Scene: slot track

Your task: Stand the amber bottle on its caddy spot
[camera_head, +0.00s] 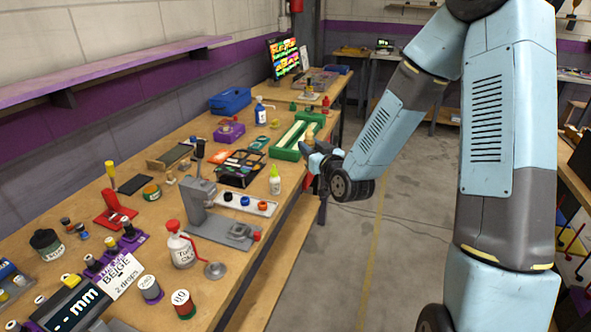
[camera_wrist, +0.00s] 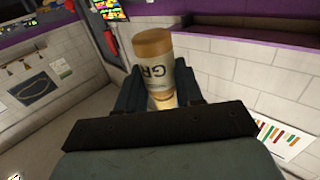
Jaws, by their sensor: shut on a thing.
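In the wrist view, the amber bottle (camera_wrist: 152,46) with a pale label sits between the two fingers of my gripper (camera_wrist: 161,92). The label letters look upside down in that picture, and the fingers partly cover the bottle's sides. In the head view, my gripper (camera_head: 314,155) is at the right edge of the workbench, near the green tray. The bottle is too small there to make out clearly. I cannot tell for sure which holder is the caddy; a pale tray (camera_head: 266,208) with several coloured round spots lies on the bench left of and nearer than my gripper.
The workbench (camera_head: 210,262) is crowded. A white bottle with a green tip (camera_head: 275,181), a grey press (camera_head: 200,207), a green tray (camera_head: 285,148) and a dark paint palette (camera_head: 240,170) stand near the tray.

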